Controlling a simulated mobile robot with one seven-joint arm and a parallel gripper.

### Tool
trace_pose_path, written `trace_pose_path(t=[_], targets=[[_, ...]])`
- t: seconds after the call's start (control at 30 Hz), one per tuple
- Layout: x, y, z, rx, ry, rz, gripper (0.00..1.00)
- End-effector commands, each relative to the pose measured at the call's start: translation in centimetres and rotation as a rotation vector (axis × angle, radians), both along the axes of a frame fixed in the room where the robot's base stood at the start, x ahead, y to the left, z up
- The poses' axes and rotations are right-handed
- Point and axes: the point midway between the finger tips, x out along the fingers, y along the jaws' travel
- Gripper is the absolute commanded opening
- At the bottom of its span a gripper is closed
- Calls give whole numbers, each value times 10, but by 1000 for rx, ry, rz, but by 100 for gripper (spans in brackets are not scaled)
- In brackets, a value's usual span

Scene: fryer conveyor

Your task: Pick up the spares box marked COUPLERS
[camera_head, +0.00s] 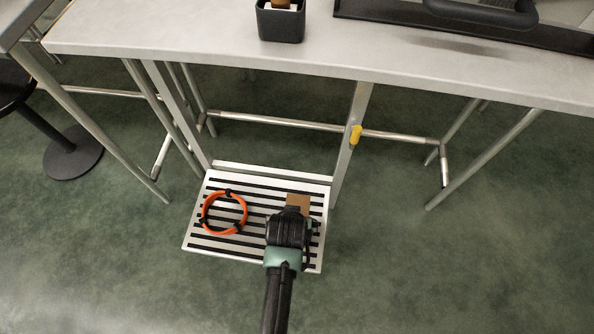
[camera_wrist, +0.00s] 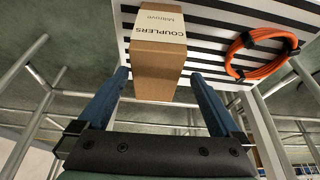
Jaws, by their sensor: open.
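The COUPLERS box (camera_wrist: 157,60) is a brown carton with a pale label reading COUPLERS, shown upside down in the wrist view. It stands on a white slatted shelf (camera_wrist: 205,15). In the head view the box (camera_head: 298,200) is partly hidden behind my gripper (camera_head: 294,212). In the wrist view my gripper (camera_wrist: 165,85) is open, with one blue finger on each side of the box's near end. Gaps show between the fingers and the box. I cannot tell how far the fingertips reach along it.
A coil of orange cable (camera_head: 224,212) lies on the shelf left of the box. Above and behind stands a grey table (camera_head: 330,55) with metal legs, carrying a black bin (camera_head: 280,24). A yellow clip (camera_head: 355,135) is on a support post. Open floor lies right of the shelf.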

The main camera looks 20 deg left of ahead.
Motion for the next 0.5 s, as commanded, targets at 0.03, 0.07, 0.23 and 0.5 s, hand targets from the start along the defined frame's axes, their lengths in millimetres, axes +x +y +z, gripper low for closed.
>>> trace_pose_path(t=[0.03, 0.07, 0.23, 0.5], targets=[[2, 1, -3, 1, -2, 0, 100], [2, 1, -4, 1, -2, 0, 100], [9, 0, -23, 1, -3, -1, 100], [21, 3, -49, 2, -3, 0, 100]])
